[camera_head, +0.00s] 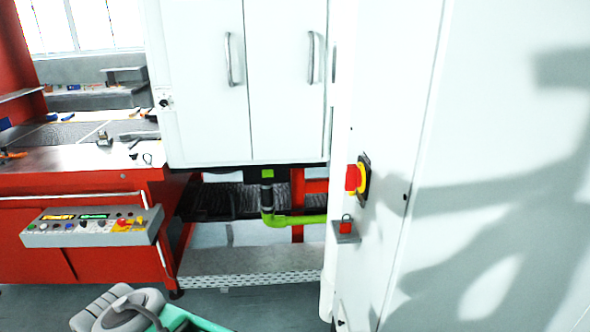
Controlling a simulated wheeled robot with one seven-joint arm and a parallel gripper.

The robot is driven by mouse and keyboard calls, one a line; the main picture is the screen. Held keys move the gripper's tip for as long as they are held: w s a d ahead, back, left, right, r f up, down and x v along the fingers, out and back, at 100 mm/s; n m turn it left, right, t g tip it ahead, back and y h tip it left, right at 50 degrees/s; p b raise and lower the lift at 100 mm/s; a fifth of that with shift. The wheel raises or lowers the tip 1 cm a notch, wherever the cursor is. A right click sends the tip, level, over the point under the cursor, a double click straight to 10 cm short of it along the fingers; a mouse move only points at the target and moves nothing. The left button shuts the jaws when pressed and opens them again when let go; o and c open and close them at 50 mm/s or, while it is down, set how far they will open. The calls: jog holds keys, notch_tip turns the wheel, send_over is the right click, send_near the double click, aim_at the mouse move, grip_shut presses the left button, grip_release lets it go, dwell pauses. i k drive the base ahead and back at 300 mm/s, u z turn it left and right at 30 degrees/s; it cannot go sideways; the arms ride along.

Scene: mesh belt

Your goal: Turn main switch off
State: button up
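The main switch is a red rotary handle (353,178) on a yellow plate (363,179) with a dark backing. It sits on the narrow side of the white cabinet (385,110), right of the picture's middle. The handle is seen nearly edge-on, so I cannot tell its turn position clearly. Nothing touches it. My gripper's fingers do not show. Grey and mint-green parts at the bottom left edge look like my own arm, well below and left of the switch.
A red padlock (345,227) sits on a small grey bracket below the switch. A control panel (92,227) with buttons fronts the red machine at left. White double doors (247,80) fill the middle. A green pipe (290,219) runs below them. Arm-like shadows fall on the right cabinet.

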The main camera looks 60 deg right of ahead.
aim_at(353, 175)
jog(key=z, duration=0.1)
jog(key=i, duration=1)
jog(key=z, duration=0.65)
jog(key=i, duration=0.5)
jog(key=z, duration=0.3)
